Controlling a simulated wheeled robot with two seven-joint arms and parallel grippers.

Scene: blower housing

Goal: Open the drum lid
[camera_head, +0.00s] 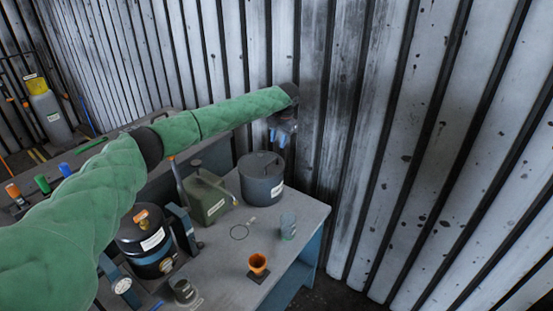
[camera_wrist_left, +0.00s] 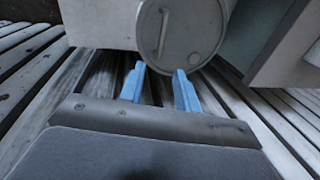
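The grey drum (camera_head: 262,188) stands at the back right of the bench, with a white label on its side. Its round lid (camera_head: 261,164) is on top and looks closed. In the left wrist view the lid (camera_wrist_left: 205,25) shows a thin raised bar (camera_wrist_left: 162,35) and a small round cap outline. My left gripper (camera_head: 279,135) is above the back right of the drum, by the wall. In the left wrist view its two blue fingers (camera_wrist_left: 159,70) are apart with nothing between them, and their tips appear close to the lid's edge. My right gripper is in neither view.
A green jerrycan (camera_head: 207,199) stands left of the drum. A black canister (camera_head: 146,240), an orange funnel (camera_head: 257,265) and a clear cup (camera_head: 288,227) are also on the bench (camera_head: 222,260). The corrugated wall (camera_head: 345,120) rises close behind the drum.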

